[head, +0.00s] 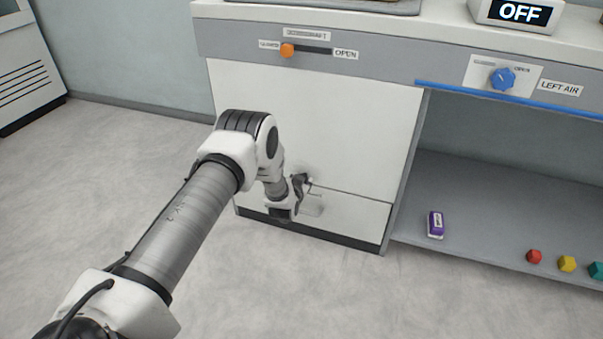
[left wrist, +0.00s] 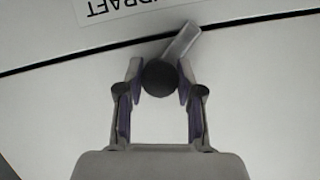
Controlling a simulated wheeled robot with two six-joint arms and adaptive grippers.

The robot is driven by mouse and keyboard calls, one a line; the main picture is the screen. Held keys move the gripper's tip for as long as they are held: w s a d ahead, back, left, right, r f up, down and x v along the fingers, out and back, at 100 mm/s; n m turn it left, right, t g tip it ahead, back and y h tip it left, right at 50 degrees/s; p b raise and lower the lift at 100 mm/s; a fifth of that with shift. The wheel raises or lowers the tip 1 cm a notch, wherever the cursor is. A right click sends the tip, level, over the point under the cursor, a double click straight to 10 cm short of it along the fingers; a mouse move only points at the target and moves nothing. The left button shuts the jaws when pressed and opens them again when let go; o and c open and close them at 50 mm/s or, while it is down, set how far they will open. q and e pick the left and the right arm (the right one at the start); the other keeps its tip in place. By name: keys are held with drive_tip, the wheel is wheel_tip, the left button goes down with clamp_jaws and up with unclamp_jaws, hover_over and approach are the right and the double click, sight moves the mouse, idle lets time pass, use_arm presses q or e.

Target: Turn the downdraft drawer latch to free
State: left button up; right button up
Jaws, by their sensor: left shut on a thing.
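The drawer latch (left wrist: 160,78) shows in the left wrist view as a dark round knob with a pale grey bar (left wrist: 181,42). The bar points up and to the right, across the dark seam above the drawer front. My left gripper (left wrist: 160,82) is shut on the knob, with one finger on each side of it. In the head view my left gripper (head: 303,183) is at the low drawer front (head: 345,219) of the bench, and the arm hides much of the latch. My right gripper is not in view.
An orange slider knob (head: 287,50) sits by the left label on the bench's upper panel. A blue dial (head: 502,78) is at right. A purple block (head: 435,225) and several small coloured pieces (head: 567,264) lie on the lower shelf. The floor at left is clear.

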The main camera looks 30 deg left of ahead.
use_arm(q)
drive_tip(key=m+y+p, duration=0.1)
drive_tip(key=m, duration=0.1)
drive_tip(key=shift+d+m+y, duration=0.1)
drive_tip(key=shift+m+y, duration=0.2)
drive_tip(key=shift+y, duration=0.1)
drive_tip(key=shift+m+y+p, duration=0.3)
drive_tip(key=shift+m+y, duration=0.3)
drive_tip(key=shift+m, duration=0.3)
drive_tip(key=shift+f+m+y, duration=0.1)
drive_tip(key=shift+m+y, duration=0.3)
drive_tip(key=shift+m, duration=0.5)
drive_tip(key=o, duration=1.2)
drive_tip(key=shift+w, duration=0.1)
